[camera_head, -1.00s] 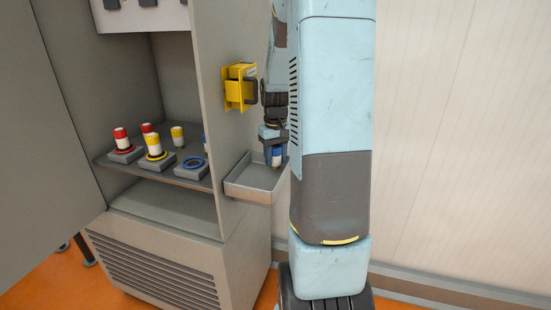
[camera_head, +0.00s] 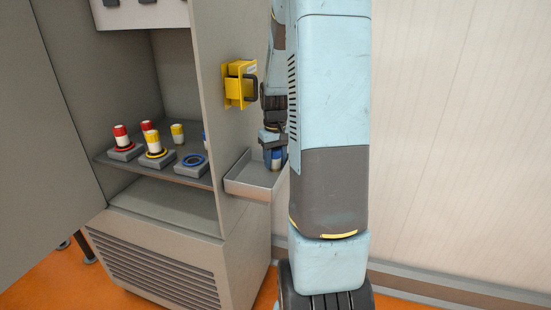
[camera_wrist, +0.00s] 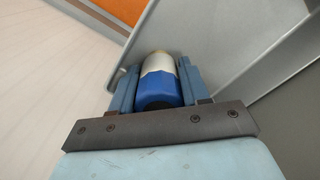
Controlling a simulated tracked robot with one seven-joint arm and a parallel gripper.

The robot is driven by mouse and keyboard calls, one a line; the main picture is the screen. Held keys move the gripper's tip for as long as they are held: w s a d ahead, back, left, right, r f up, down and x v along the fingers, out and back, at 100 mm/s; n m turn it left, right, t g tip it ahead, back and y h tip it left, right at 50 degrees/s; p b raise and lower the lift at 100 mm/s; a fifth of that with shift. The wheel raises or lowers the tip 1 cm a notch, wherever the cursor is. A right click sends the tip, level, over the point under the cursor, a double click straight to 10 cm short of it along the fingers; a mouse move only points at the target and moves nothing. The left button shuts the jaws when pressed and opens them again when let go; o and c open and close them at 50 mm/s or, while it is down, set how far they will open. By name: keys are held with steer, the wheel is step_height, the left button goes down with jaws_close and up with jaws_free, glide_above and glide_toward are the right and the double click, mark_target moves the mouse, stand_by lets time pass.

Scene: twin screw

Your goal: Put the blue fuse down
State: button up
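The blue fuse, with a white upper part, sits between the two fingers of my gripper (camera_wrist: 158,84) in the wrist view. The fingers lie against the sides of its blue part (camera_wrist: 158,92), and I see no clear gap. In the head view the blue fuse (camera_head: 280,159) hangs upright below my gripper (camera_head: 273,150), over the grey tray (camera_head: 246,190) on the cabinet's side. My arm hides part of the tray's right end. I cannot tell whether the fuse touches the tray floor.
Inside the open cabinet, a shelf holds red and yellow fuses (camera_head: 153,142) in bases and an empty base with a blue ring (camera_head: 194,160). A yellow box with a dark handle (camera_head: 240,84) is mounted on the cabinet side above the tray. The tray's left part is clear.

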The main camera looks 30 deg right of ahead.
steer(key=shift+d, duration=0.1)
step_height(320, 180, up, 13)
steer(key=shift+r, duration=0.15)
stand_by(0.7)
stand_by(1.4)
